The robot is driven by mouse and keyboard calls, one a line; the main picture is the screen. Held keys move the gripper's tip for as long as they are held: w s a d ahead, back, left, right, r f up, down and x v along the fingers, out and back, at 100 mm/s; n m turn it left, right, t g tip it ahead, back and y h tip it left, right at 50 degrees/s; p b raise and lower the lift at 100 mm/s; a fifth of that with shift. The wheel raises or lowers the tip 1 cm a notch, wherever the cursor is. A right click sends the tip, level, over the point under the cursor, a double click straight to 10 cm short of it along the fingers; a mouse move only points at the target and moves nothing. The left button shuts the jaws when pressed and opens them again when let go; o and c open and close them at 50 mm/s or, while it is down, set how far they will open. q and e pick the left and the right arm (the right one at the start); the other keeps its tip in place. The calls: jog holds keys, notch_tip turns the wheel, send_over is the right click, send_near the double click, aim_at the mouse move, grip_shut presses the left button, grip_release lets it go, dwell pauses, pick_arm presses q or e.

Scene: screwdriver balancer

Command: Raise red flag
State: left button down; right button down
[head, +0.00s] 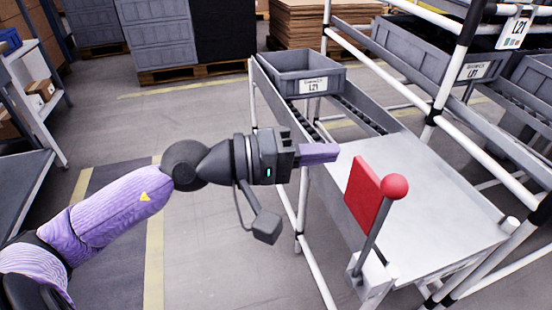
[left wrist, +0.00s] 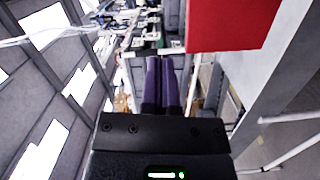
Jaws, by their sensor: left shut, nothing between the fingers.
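The red flag (head: 362,195) is a flat red plate on a grey lever with a red ball (head: 394,186) at its top. The lever stands up, leaning right, from a white bracket (head: 374,272) at the near left corner of the metal table. My left gripper (head: 336,152) is shut and empty, pointing right, up and left of the flag and apart from it in the head view. In the left wrist view its purple fingers (left wrist: 164,62) are together, and the red plate (left wrist: 230,22) fills the upper right. My right gripper is not in view.
The metal table (head: 430,190) belongs to a rack with white posts. A grey bin (head: 304,75) labelled L21 sits on its roller lane behind. More grey bins (head: 440,60) stand at upper right. A shelf (head: 25,170) is at far left. Floor between is clear.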

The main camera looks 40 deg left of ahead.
pick_arm(q)
jog(key=v, duration=0.5)
jog(key=shift+s+a, duration=0.2)
jog(key=shift+a, duration=0.15)
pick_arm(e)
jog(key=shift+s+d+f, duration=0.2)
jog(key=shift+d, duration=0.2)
